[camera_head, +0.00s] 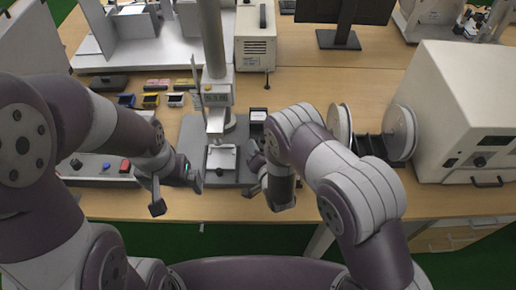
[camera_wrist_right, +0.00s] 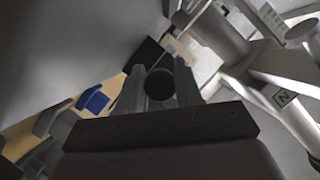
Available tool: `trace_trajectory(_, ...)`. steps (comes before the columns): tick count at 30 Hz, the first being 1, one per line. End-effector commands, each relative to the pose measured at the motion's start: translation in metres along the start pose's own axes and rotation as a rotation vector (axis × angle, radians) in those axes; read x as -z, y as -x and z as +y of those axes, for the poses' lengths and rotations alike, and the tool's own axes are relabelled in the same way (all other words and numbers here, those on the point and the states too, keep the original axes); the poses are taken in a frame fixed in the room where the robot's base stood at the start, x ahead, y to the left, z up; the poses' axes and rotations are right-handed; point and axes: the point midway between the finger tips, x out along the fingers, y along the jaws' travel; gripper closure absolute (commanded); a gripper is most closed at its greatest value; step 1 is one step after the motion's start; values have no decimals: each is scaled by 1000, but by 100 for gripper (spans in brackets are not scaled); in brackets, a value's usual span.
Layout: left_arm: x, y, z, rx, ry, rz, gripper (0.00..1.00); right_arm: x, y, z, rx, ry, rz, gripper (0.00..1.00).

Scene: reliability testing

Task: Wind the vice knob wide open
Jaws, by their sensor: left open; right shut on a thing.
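The vice (camera_head: 222,158), a pale block with jaws, sits on a grey base plate (camera_head: 192,135) below the column of a test stand. My right gripper (camera_head: 253,172) is at the right side of the vice. In the right wrist view its two fingers are shut on a dark round knob (camera_wrist_right: 160,84), one finger on each side. In the head view the knob is hidden by the gripper. How far the vice jaws are apart is too small to tell. My left gripper (camera_head: 177,196) is open and empty, left of the vice near the table's front edge.
The test stand column (camera_head: 214,45) rises behind the vice. Several small coloured bins (camera_head: 150,100) stand at the back left. A grey panel with buttons (camera_head: 105,168) lies left of my left gripper. White discs (camera_head: 400,133) and a large white machine (camera_head: 455,110) stand at the right.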

Motion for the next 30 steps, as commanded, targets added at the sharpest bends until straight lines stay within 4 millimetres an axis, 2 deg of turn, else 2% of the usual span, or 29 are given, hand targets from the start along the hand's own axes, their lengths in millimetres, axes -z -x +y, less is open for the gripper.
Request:
trace_trajectory(8,0,1,0,0,0,0,0,0,0,-1,-73,170,-5,96)
trace_trajectory(30,0,-3,0,0,0,0,0,-1,0,1,-357,811,-24,96)
